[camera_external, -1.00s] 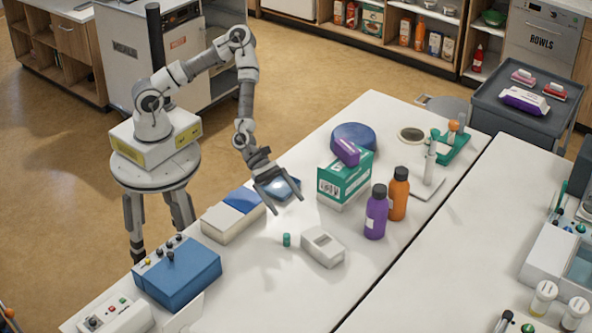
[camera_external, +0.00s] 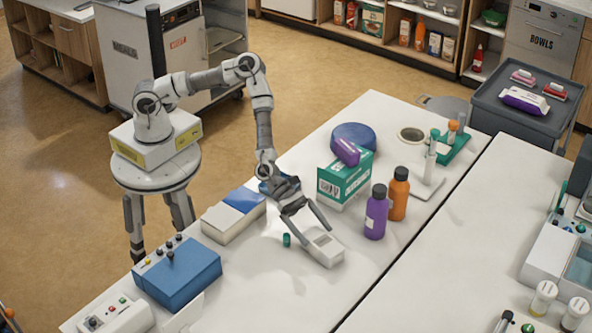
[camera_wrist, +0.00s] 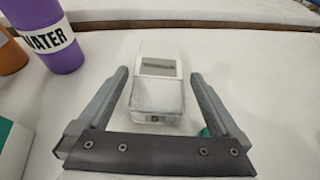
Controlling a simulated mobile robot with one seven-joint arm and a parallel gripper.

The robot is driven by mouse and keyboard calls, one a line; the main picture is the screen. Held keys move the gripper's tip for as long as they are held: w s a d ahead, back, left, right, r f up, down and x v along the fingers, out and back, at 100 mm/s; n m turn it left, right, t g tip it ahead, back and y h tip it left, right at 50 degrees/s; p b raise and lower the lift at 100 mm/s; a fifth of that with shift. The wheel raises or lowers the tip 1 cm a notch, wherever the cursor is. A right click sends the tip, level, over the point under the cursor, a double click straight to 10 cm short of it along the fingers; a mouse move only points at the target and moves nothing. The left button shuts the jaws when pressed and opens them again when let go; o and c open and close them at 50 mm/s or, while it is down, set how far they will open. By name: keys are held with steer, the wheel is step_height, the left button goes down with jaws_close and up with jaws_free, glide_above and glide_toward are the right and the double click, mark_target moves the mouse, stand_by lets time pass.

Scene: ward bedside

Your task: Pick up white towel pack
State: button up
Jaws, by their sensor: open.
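A small white pack (camera_external: 325,252) with a grey window lies on the white bench, taken here as the white towel pack. It also shows in the wrist view (camera_wrist: 155,98), lying between my two fingers with room on both sides. My gripper (camera_external: 314,236) is open and points down over the pack's near-arm end. In the wrist view my gripper (camera_wrist: 160,75) holds nothing. Whether the fingertips are level with the pack's sides or still above them I cannot tell.
A small green cap (camera_external: 287,240) stands close left of the pack, partly behind a finger in the wrist view. A purple bottle (camera_external: 376,215) and an orange bottle (camera_external: 398,195) stand to the right. A green-white box (camera_external: 344,183) is behind. Bench in front is clear.

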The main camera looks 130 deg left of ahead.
mark_target(318, 237)
steer(key=shift+f+x, duration=0.2)
steer(key=shift+x, duration=2.5)
steer(key=shift+s, duration=0.1)
steer(key=shift+a, duration=0.1)
steer(key=c, duration=1.4)
